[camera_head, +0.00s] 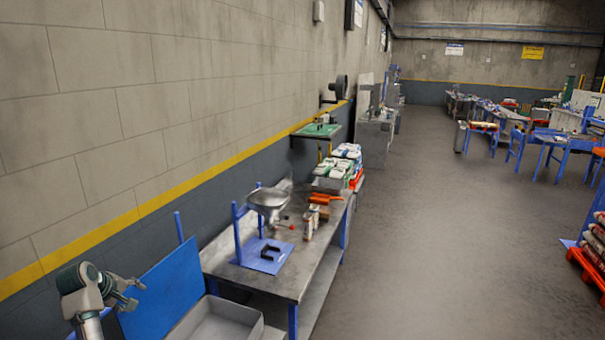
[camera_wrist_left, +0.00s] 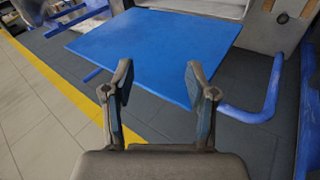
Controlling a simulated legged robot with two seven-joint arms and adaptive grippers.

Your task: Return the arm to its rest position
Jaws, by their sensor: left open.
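My left gripper (camera_head: 124,291) is at the lower left of the head view, raised beside the wall and near a blue panel (camera_head: 164,290). In the left wrist view my left gripper (camera_wrist_left: 160,88) has its two fingers spread wide apart, with nothing between them. The blue panel (camera_wrist_left: 155,50) lies beyond the fingertips there, apart from them. My right gripper is in neither view.
A metal workbench (camera_head: 285,283) holds a steel bowl (camera_head: 268,198) on a blue stand, with stacked sacks (camera_head: 345,158) at its far end. A grey bin (camera_head: 215,322) sits at the front.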

